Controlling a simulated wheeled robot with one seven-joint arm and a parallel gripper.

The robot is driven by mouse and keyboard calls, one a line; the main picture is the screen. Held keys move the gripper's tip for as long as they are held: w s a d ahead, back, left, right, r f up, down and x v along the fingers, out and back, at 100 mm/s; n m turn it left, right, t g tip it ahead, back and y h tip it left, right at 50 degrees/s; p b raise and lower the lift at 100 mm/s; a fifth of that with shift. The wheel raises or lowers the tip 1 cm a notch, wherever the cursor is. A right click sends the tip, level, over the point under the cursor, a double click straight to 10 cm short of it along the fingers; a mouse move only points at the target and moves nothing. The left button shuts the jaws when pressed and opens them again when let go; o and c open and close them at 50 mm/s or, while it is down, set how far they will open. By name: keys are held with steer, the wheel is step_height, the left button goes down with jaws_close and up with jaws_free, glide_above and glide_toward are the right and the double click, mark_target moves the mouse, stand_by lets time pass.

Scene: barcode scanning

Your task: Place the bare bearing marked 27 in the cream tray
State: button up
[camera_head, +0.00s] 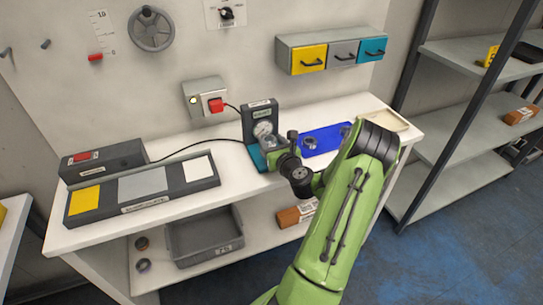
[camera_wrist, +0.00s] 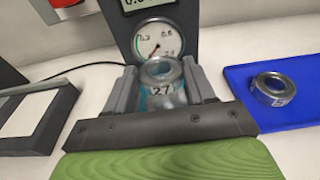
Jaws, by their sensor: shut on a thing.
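Whether the bearing touches that base I cannot tell. The cream tray (camera_head: 402,123) lies at the right end of the white table, partly behind my arm, and no bearing shows in its visible part.
A blue mat (camera_head: 322,147) lies right of the gauge stand. Another bearing (camera_wrist: 274,88) sits on it; its mark is not clear to me. A dark panel with yellow, grey and white pads (camera_head: 142,187) fills the table's left. A grey bin (camera_head: 205,240) stands on the lower shelf.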

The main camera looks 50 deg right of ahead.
step_height(320, 180, down, 3)
steer(key=shift+f, duration=0.2)
steer(key=shift+f+b, duration=0.15)
steer(key=shift+b, duration=0.15)
steer(key=o, duration=1.2)
steer(key=shift+o, duration=0.2)
steer(key=shift+f, duration=0.1)
